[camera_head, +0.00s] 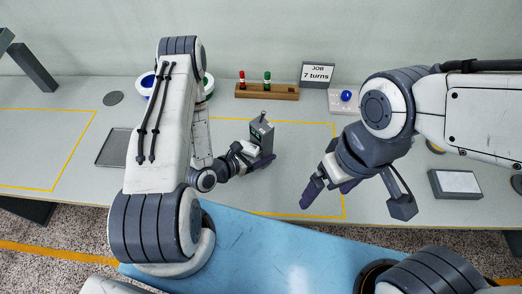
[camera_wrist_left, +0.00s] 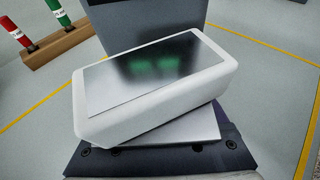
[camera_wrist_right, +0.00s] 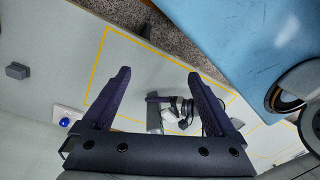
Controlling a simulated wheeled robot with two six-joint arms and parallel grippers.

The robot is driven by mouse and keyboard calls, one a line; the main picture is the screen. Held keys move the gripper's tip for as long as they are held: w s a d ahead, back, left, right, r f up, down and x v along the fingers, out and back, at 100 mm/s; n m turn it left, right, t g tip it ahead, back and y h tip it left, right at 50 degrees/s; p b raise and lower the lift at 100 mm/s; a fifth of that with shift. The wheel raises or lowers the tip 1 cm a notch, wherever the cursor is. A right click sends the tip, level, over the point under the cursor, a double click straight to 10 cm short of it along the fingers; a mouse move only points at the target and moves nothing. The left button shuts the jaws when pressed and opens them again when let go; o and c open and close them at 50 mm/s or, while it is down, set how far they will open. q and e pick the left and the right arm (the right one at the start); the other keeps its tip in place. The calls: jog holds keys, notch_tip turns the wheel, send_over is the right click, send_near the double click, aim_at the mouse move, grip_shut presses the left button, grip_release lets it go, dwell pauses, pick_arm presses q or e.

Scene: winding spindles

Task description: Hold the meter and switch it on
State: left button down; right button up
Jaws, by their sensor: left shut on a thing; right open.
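The meter (camera_head: 264,135) is a dark grey box with green marks on its face and a small stub on top. My left gripper (camera_head: 258,157) is shut on it and holds it upright over the yellow-outlined area. In the left wrist view, a white block with a glossy dark top (camera_wrist_left: 155,75) fills the middle, with blurred green marks on it. The grey box stands behind it. The meter also shows, small, in the right wrist view (camera_wrist_right: 154,118), between my right fingers. My right gripper (camera_head: 326,188) is open and empty, to the right of the meter and apart from it.
A wooden rack (camera_head: 267,95) with red and green pieces stands at the back, beside a "JOB 7 turns" sign (camera_head: 317,74). A box with a blue button (camera_head: 346,96) sits right of it. A grey tray (camera_head: 113,148) lies left. The outlined area right of the meter is clear.

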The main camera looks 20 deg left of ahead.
jog(key=shift+f+b, duration=0.3)
jog(key=shift+f, duration=0.05)
dwell(0.5)
jog(key=shift+w+a, duration=0.1)
jog(key=shift+w, duration=0.05)
jog(key=c, duration=0.9)
jog(key=shift+w+a+r+m+g, duration=0.1)
jog(key=shift+w+a+m+g, duration=0.15)
jog(key=shift+m, duration=0.35)
jog(key=c, duration=0.5)
jog(key=w+a+m+g, duration=0.1)
jog(key=w+m, duration=0.1)
jog(key=w+a+m+g+y, duration=0.1)
jog(key=w+m, duration=0.1)
jog(key=m, duration=0.1)
jog(key=w+a+m+g, duration=0.1)
jog(key=w+m, duration=0.1)
jog(key=shift+w+a+g, duration=0.25)
jog(key=shift+w+a, duration=0.1)
grip_shut()
jog(key=w+d+f+m+g+y, duration=0.1)
jog(key=w+f+m+y, duration=0.2)
jog(key=w+m+y, duration=0.2)
jog(key=w+d+f+m+y, duration=0.1)
jog(key=w+f+m+y, duration=0.3)
jog(key=w+m, duration=0.7)
jog(key=shift+w+d+g+y, duration=0.3)
jog(key=shift+w+y, duration=0.5)
jog(key=shift+w, duration=1.55)
jog(key=shift+a+f, duration=0.1)
